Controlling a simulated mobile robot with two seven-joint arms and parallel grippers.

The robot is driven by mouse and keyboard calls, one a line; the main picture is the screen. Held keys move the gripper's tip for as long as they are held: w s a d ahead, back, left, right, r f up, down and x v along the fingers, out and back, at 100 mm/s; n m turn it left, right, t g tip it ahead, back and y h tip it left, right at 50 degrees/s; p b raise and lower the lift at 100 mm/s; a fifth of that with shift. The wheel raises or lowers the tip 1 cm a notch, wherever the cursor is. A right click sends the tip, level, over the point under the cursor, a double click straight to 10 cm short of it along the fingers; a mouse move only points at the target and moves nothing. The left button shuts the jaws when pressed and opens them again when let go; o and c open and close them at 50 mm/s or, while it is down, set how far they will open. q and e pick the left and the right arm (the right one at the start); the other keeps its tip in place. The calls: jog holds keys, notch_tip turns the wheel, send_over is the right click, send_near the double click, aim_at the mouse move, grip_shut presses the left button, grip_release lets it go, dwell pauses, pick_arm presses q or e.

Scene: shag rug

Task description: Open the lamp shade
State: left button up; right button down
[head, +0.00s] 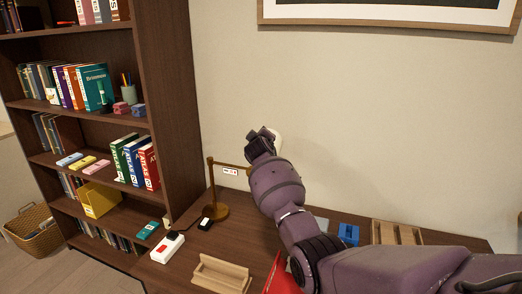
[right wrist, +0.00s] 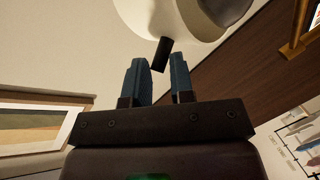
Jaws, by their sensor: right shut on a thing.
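The lamp has a brass stand (head: 211,188) on the desk, with a thin arm reaching right. Its white shade (head: 278,141) is mostly hidden behind my right gripper (head: 262,135) in the head view. In the right wrist view the pale round shade (right wrist: 185,14) fills the top, with a dark stub (right wrist: 161,50) hanging from it. The two blue fingers of my right gripper (right wrist: 159,66) are shut on this stub, with a space between them lower down. My left gripper is not in view.
A tall bookshelf (head: 165,90) stands left. A framed picture (head: 390,14) hangs on the wall.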

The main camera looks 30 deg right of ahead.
jog(key=w+d+r, duration=0.2)
jog(key=shift+w+d+b, duration=0.2)
jog(key=shift+d+b, duration=0.1)
jog(key=shift+d, duration=0.05)
jog(key=c, duration=1.3)
grip_release()
jog(key=shift+w+a+f, duration=0.1)
jog(key=shift+f, duration=0.1)
jog(key=shift+c, duration=0.2)
jog(key=shift+o, duration=1.1)
jog(key=shift+f, duration=0.1)
jog(key=p+v, duration=0.1)
jog(key=v, duration=1)
